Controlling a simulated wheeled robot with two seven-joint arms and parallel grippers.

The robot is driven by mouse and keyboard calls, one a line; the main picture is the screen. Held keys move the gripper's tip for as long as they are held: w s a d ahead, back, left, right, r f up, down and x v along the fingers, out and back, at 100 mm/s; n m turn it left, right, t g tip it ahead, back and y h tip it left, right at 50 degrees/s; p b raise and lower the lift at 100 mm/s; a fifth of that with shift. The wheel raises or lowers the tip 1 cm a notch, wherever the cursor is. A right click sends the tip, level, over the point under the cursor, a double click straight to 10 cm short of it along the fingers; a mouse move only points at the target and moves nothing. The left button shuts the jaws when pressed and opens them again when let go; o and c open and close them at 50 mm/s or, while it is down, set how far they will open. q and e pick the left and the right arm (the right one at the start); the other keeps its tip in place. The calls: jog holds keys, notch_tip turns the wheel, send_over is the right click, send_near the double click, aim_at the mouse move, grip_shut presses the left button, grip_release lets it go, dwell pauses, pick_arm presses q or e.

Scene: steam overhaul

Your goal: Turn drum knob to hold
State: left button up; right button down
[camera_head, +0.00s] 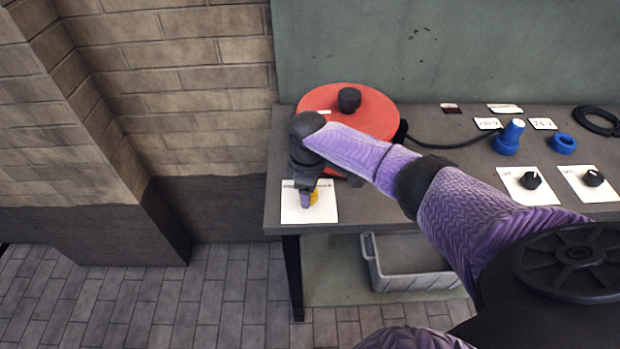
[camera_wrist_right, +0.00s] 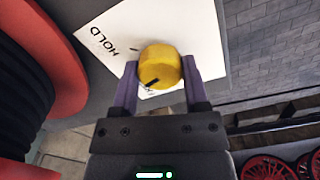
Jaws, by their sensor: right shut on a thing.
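The yellow drum knob (camera_wrist_right: 165,62) sits on a white card (camera_wrist_right: 195,30) with the word HOLD printed on it. My right gripper (camera_wrist_right: 160,72) is shut on the knob, one purple finger on each side. The knob's black pointer line aims at the lower left in the wrist view, away from the HOLD mark. A second label beside the pointer is partly hidden. In the head view, the right gripper (camera_head: 306,196) is over the card (camera_head: 325,212) at the bench's front left corner, and a sliver of the yellow knob (camera_head: 314,197) shows. My left gripper is out of view.
The red drum (camera_head: 378,108) with a black top knob (camera_head: 349,99) stands behind my right gripper. A black cable runs right to a blue fitting (camera_head: 507,140). Two black dials (camera_head: 531,180) (camera_head: 593,178) sit on cards at the right. A grey bin (camera_head: 372,268) is below the bench.

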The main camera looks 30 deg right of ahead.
jog(key=m+p, duration=0.2)
jog(key=m, duration=0.1)
jog(key=shift+r, duration=0.2)
jog(key=m+p, duration=0.1)
jog(key=m, duration=0.1)
jog(key=shift+m, duration=0.3)
jog(key=m+p, duration=0.1)
jog(key=m, duration=0.1)
jog(key=shift+f+m, duration=0.1)
jog(key=shift+m, duration=0.2)
jog(key=shift+m+p, duration=0.55)
jog(key=shift+m, duration=1.25)
jog(key=shift+w, duration=0.1)
